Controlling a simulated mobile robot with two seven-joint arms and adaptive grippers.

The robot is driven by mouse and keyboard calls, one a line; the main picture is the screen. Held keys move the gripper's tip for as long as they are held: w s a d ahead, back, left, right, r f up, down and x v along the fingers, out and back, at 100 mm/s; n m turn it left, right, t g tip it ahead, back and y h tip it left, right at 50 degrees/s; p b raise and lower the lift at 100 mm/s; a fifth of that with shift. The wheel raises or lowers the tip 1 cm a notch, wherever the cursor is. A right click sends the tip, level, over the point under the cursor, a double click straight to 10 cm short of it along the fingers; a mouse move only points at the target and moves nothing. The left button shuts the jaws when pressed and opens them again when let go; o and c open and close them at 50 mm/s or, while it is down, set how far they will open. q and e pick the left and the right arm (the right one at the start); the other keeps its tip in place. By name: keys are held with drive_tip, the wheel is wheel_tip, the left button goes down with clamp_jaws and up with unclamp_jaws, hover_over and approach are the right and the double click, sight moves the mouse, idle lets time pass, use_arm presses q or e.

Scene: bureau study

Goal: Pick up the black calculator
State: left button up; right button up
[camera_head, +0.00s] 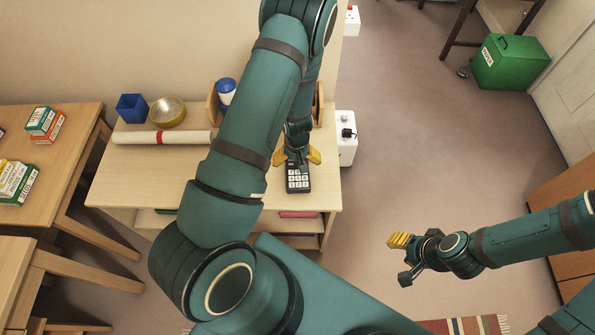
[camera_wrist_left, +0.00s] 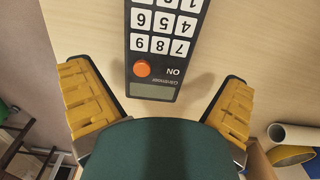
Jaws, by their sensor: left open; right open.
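The black calculator (camera_head: 298,179) lies flat on the pale wooden desk (camera_head: 120,185), near its front right part. It has white keys and an orange button. In the left wrist view the calculator (camera_wrist_left: 165,50) lies between the two yellow fingers, with its display end towards the palm. My left gripper (camera_head: 298,158) is open and close above the far end of the calculator; the fingers stand apart on either side of it and do not touch it. My right gripper (camera_head: 402,258) is open and empty, out over the floor to the right of the desk.
On the desk are a blue square cup (camera_head: 132,107), a brass bowl (camera_head: 168,111), a rolled white paper with a red band (camera_head: 190,137) and a blue-and-white object (camera_head: 226,91). Small boxes (camera_head: 45,123) lie on the left table. A green bin (camera_head: 510,62) stands on the floor.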

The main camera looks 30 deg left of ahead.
sight(298, 171)
use_arm(q)
drive_tip(key=f, duration=0.2)
drive_tip(key=f+b, duration=0.1)
drive_tip(key=f, duration=0.1)
drive_tip(key=shift+s+d+f, duration=0.1)
drive_tip(key=shift+d+f, duration=0.1)
drive_tip(key=shift+r, duration=0.1)
drive_tip(key=c, duration=1.1)
